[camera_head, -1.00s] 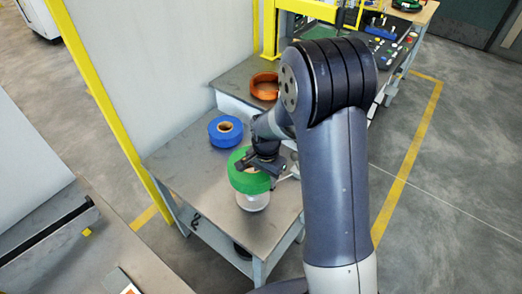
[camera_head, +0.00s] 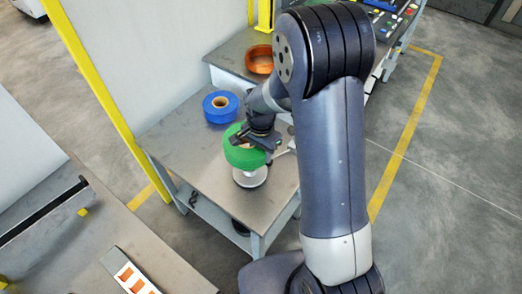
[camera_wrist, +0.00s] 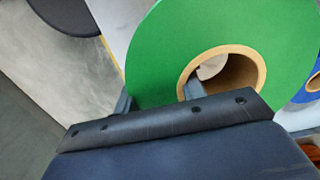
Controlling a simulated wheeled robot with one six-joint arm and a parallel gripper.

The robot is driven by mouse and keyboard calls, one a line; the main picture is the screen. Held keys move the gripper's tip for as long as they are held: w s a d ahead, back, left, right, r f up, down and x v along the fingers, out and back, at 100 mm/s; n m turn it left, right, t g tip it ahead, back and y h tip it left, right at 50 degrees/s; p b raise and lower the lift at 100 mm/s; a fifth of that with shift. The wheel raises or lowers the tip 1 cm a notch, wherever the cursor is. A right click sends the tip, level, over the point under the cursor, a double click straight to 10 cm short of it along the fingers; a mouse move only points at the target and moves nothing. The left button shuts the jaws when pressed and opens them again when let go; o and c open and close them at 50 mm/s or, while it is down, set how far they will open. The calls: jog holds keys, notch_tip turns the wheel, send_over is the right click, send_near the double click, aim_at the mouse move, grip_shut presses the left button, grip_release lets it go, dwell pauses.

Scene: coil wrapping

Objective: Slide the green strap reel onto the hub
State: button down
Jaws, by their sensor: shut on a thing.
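The green strap reel (camera_head: 243,157) is a thick flat ring with a tan core, held roughly level above the table. In the wrist view the reel (camera_wrist: 165,45) fills the upper middle. My gripper (camera_head: 258,146) is shut on its wall; in the wrist view my gripper (camera_wrist: 158,97) has one finger inside the core and the other outside the rim. The pale hub (camera_head: 250,180) stands on the table directly below the reel, its upper part hidden by it. I cannot tell whether the hub's top is inside the core.
A blue reel (camera_head: 221,107) lies on the metal table (camera_head: 190,150) behind and left of the hub. An orange ring (camera_head: 259,60) sits on a raised bench behind. A yellow post (camera_head: 95,90) and pale panel stand left. The table's left front is clear.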

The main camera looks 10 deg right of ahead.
jog(key=shift+f+b, duration=1.35)
jog(key=shift+f, duration=0.55)
jog(key=shift+f+b, duration=2.9)
jog(key=shift+f, duration=0.35)
dwell(0.7)
jog(key=c, duration=0.8)
grip_release()
jog(key=shift+s, duration=0.1)
jog(key=shift+r, duration=0.45)
notch_tip(320, 180, up, 10)
jog(key=shift+d, duration=0.1)
